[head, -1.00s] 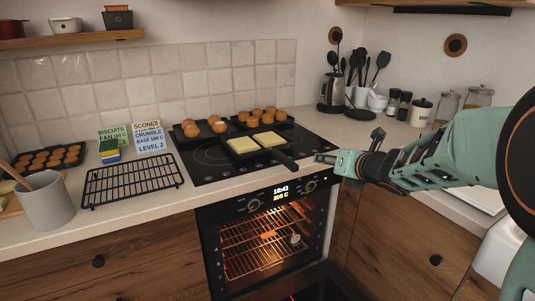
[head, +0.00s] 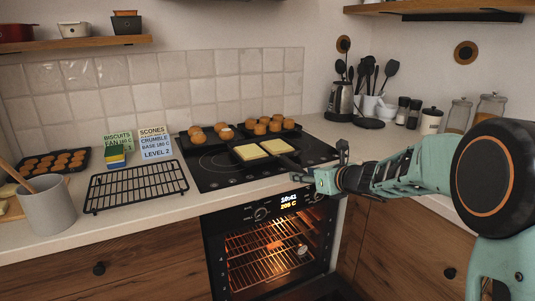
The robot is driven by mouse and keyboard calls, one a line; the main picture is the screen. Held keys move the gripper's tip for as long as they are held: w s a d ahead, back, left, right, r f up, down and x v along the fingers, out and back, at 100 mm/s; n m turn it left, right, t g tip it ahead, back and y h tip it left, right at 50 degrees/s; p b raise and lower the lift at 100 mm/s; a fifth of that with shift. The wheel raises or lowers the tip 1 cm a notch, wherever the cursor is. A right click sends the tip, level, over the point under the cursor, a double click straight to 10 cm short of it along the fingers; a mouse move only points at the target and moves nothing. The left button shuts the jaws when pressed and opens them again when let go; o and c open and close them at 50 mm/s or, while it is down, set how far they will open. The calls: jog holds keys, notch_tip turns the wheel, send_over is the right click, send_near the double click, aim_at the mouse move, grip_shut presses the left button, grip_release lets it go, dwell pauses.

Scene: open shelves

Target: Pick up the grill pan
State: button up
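The grill pan is dark, with two pale yellow slices (head: 264,149) lying on it. It sits at the front of the black hob, and its dark handle (head: 293,161) points right and toward the front edge. My gripper (head: 331,167) is open, with one finger raised at the back and the other low at the front. It is by the outer end of the handle. Whether the handle is between the fingers or touched by them I cannot tell.
Two dark trays of browned rounds (head: 269,126) stand behind the pan on the hob (head: 213,170). A wire rack (head: 136,186) lies to the left. A kettle (head: 341,101) and utensils stand behind my gripper. The lit oven (head: 272,250) below is open.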

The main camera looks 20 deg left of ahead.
jog(key=x, duration=0.3)
grip_shut()
dwell(0.3)
jog(key=shift+w+r, duration=0.1)
jog(key=shift+r, duration=0.05)
